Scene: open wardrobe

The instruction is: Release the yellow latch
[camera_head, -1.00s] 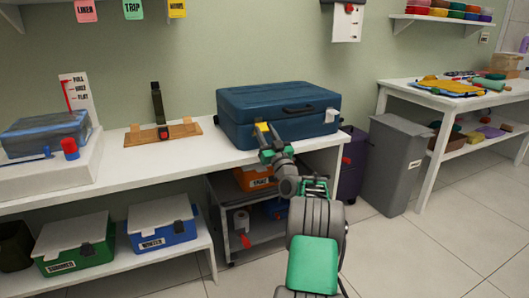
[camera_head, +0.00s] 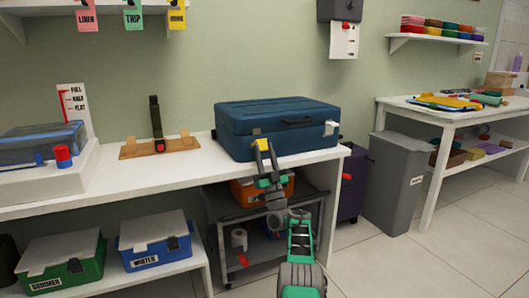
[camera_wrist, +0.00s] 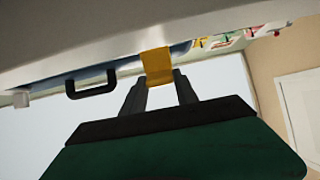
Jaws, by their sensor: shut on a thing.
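The blue suitcase (camera_head: 284,118) lies shut on the white bench. Its yellow latch (camera_head: 261,145) is on the front face, left of the black handle (camera_head: 297,121). My gripper (camera_head: 264,155) reaches the latch from the front and below. In the wrist view, my two dark fingers (camera_wrist: 160,90) are shut on the yellow latch (camera_wrist: 156,66), with their tips at its lower end. The suitcase handle (camera_wrist: 92,87) shows to the left there. The fingertips partly hide the latch in the head view. A pale grey latch (camera_head: 330,128) sits near the suitcase's right corner.
The white bench (camera_head: 190,170) carries a wooden board (camera_head: 160,147) with a dark strap to the left. A cart with an orange bin (camera_head: 255,190) stands under the bench. A grey bin (camera_head: 395,180) stands to the right. The floor in front is open.

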